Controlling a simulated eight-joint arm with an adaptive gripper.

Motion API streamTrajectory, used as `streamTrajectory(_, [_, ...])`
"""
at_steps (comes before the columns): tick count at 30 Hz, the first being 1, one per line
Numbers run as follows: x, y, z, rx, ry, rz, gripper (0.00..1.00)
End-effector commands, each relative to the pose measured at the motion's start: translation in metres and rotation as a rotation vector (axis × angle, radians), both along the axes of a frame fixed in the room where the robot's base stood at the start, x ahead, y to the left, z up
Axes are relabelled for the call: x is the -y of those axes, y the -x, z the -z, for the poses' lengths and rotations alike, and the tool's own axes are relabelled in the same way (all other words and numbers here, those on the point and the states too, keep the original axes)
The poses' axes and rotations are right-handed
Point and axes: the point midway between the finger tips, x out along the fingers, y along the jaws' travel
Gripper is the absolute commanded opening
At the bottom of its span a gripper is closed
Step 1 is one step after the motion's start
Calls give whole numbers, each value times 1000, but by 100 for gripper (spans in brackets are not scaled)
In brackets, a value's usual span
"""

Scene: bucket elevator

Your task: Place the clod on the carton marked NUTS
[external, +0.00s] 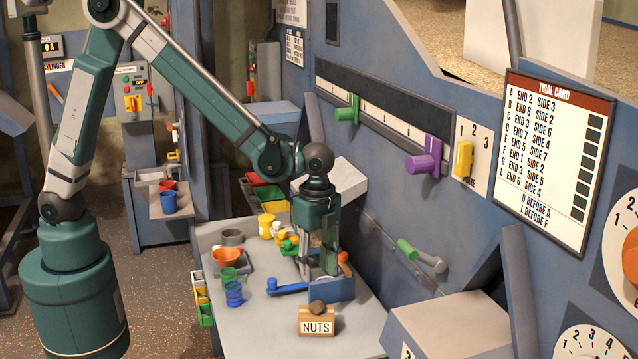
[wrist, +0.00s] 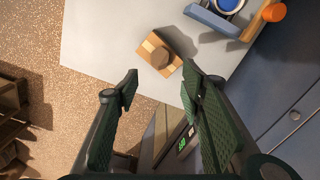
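The clod (external: 317,307) is a small brown lump. It appears to rest on top of the carton marked NUTS (external: 316,323), a tan box with a white label near the table's front edge. In the wrist view the clod (wrist: 160,58) sits on the carton (wrist: 180,42), just beyond my fingertips. My gripper (external: 318,272) is above the table, behind the carton and by a blue box. In the wrist view my gripper (wrist: 163,82) has its fingers wide apart with nothing between them. It is apart from the clod.
A blue box (external: 328,290) with an orange-handled item stands just behind the carton. A blue scoop-like piece (external: 288,288), blue cups (external: 234,294) and an orange funnel (external: 227,257) stand to the left. The grey table (external: 265,335) is bare left of the carton.

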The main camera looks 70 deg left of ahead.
Motion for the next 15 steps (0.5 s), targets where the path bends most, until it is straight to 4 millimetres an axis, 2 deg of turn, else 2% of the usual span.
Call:
streamTrajectory(6, [0, 0, -10, 0, 0, 0, 39])
streamTrajectory(15, [0, 0, -11, 0, 0, 0, 39])
